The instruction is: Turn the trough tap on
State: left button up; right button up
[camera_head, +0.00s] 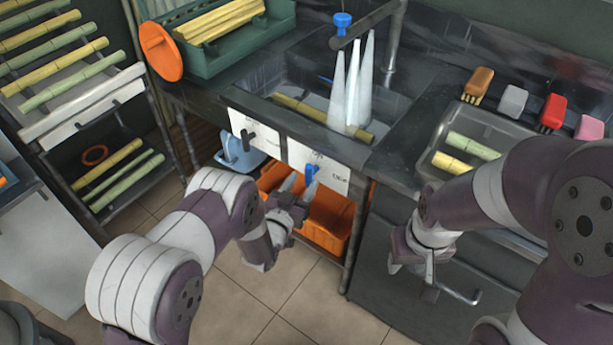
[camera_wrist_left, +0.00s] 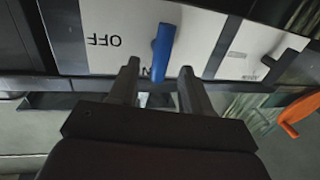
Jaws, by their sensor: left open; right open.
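A blue lever (camera_head: 311,173) sits on a white panel (camera_head: 325,168) on the front of the sink counter. In the left wrist view, the blue lever (camera_wrist_left: 162,48) hangs between the fingertips of my open left gripper (camera_wrist_left: 159,72), with a gap on each side. The panel (camera_wrist_left: 110,20) reads OFF beside it; another label is partly hidden behind the lever. In the head view my left gripper (camera_head: 290,203) is just below the lever. My right gripper (camera_head: 412,278) is open and empty before the dark cabinet.
White tapered shapes (camera_head: 350,95) stand under the spout in the sink; I cannot tell if they are water. A black lever (camera_head: 247,138) is on the left panel. Orange crates (camera_head: 328,220) sit under the counter. A cane rack (camera_head: 80,120) stands left. Floor in front is clear.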

aim_at(313, 172)
pick_arm(q)
jog(key=shift+x, duration=1.45)
jog(key=shift+r, duration=0.1)
grip_shut()
jog(key=shift+n, duration=0.3)
jog(key=shift+a+r+n+g, duration=0.1)
jog(key=shift+n+g, duration=0.2)
jog(key=shift+n, duration=0.9)
jog(key=shift+w+a+n+g+p, duration=0.15)
jog(key=shift+n+g+p, duration=0.4)
jog(key=shift+n, duration=1.25)
grip_release()
